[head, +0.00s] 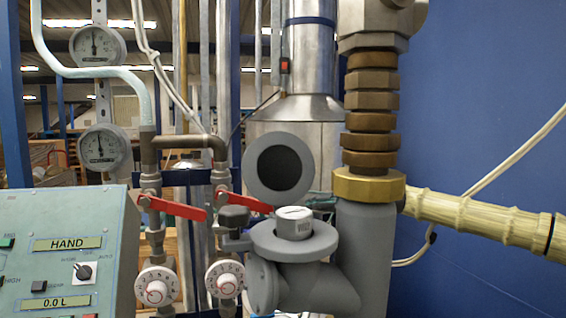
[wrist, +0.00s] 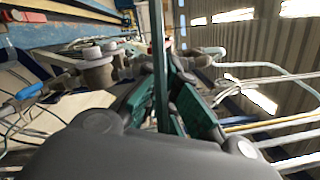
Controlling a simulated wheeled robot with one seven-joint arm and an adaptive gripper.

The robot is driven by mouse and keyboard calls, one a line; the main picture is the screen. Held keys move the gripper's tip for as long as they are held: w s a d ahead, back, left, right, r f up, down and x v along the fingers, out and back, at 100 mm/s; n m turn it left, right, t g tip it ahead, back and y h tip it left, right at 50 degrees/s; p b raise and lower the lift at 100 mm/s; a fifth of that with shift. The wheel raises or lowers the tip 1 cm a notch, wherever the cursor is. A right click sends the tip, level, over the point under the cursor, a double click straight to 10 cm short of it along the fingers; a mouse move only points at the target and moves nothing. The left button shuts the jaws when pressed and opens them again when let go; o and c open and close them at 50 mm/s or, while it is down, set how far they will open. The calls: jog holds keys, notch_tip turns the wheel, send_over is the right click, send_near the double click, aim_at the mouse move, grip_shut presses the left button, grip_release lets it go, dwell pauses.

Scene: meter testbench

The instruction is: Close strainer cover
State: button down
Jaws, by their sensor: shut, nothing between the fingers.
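The strainer cover (head: 279,168) is a grey round disc with a dark round centre. In the head view it stands upright, raised behind and above the strainer body (head: 318,280). The body's grey rim (head: 262,238) is uncovered, and a whitish cylinder (head: 294,222) sticks up from its middle. A dark grey knob (head: 233,216) sits at the left of the rim. In the wrist view my gripper (wrist: 174,100) shows its dark body and green finger pads, shut with nothing held. I cannot make out my gripper in the head view, nor the cover for certain in the wrist view.
Red-handled valves (head: 172,208) and white dials (head: 156,289) stand left of the strainer. A control panel (head: 65,255) fills the lower left. A thick pipe with brass fittings (head: 369,185) rises close on the right. The wrist view shows a blue handle (wrist: 30,90) and pipes.

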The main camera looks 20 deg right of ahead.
aim_at(287, 155)
jog(key=s+a+r+n+g, duration=0.25)
jog(key=s+r, duration=0.35)
jog(key=r, duration=0.5)
jog(key=shift+n+t, duration=0.25)
jog(key=shift+n, duration=0.1)
jog(key=s+a+p, duration=0.2)
jog(key=a, duration=0.1)
jog(key=s+a+r+p, duration=0.1)
jog(key=a+p, duration=0.1)
jog(key=a, duration=0.1)
jog(key=s+a+p, duration=0.2)
jog(key=a, duration=0.1)
jog(key=shift+s+r+p, duration=0.25)
jog(key=shift+s+p, duration=0.05)
jog(key=shift+s+d, duration=0.1)
jog(key=shift+s, duration=0.1)
jog(key=shift+a, duration=0.25)
jog(key=shift+s+d, duration=0.1)
jog(key=shift+d, duration=0.05)
jog(key=shift+s+r+n+b, duration=0.2)
jog(key=shift+n+b, duration=0.2)
jog(key=shift+b, duration=0.05)
